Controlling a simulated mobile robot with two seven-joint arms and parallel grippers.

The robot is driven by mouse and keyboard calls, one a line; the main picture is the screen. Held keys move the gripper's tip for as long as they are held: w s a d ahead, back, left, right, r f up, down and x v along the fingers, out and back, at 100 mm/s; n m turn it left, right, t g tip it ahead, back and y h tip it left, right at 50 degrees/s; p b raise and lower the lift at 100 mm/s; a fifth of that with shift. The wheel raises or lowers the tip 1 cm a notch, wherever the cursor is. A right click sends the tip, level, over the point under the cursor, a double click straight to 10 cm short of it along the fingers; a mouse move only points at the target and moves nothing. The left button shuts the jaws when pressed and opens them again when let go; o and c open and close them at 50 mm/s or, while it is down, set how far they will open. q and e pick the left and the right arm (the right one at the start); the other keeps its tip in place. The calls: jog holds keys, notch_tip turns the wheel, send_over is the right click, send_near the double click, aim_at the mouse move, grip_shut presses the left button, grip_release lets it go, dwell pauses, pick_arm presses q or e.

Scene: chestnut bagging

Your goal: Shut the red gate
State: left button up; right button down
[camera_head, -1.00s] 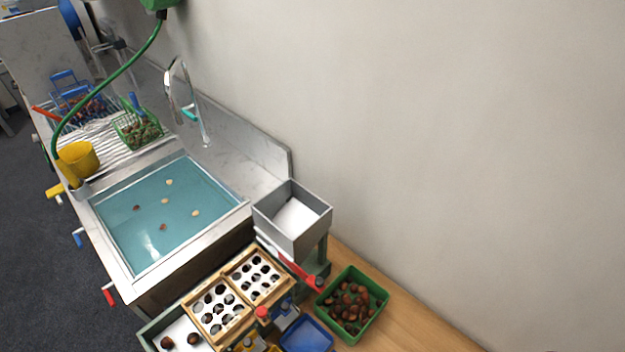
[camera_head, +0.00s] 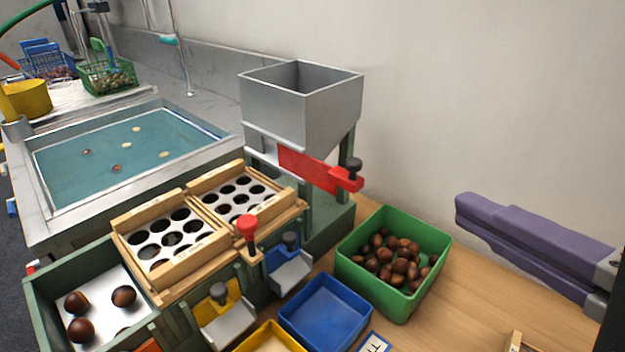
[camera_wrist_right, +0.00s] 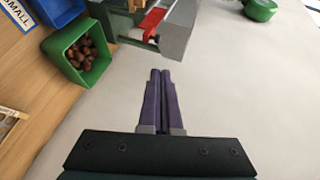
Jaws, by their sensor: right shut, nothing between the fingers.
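The red gate (camera_head: 308,168) is a flat red bar with a block and dark knob at its right end. It sticks out to the right under the grey hopper (camera_head: 300,105). In the right wrist view the red gate (camera_wrist_right: 152,20) shows at the top, beside the grey hopper (camera_wrist_right: 179,38). My right gripper (camera_head: 466,208) has purple fingers, shut and empty, to the right of the gate and apart from it. In the right wrist view its fingertips (camera_wrist_right: 160,73) are together, below the hopper in the picture. My left gripper is not in view.
A green bin (camera_head: 392,301) of chestnuts stands below the gate, between it and my right gripper. A blue tray (camera_head: 325,314) and wooden frames with round holes (camera_head: 165,239) stand nearby. A sink of water (camera_head: 120,150) is at the left. The wall is behind.

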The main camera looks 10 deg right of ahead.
notch_tip(320, 180, down, 2)
jog(key=f+b, duration=0.1)
jog(key=m+b, duration=0.1)
jog(key=b, duration=0.1)
send_near(358, 166)
jog(key=shift+t, duration=0.4)
jog(key=x, duration=0.6)
jog(key=shift+w+f, duration=0.3)
jog(key=shift+f, duration=0.1)
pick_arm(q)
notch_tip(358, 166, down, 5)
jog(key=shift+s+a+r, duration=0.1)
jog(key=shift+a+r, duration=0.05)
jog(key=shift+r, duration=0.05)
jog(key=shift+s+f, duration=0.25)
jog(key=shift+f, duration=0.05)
pick_arm(e)
jog(key=w+a, duration=0.1)
jog(key=w, duration=0.1)
jog(key=w+a, duration=0.2)
jog(key=shift+w+a+f, duration=0.1)
jog(key=shift+a+f, duration=0.05)
jog(key=shift+a, duration=0.1)
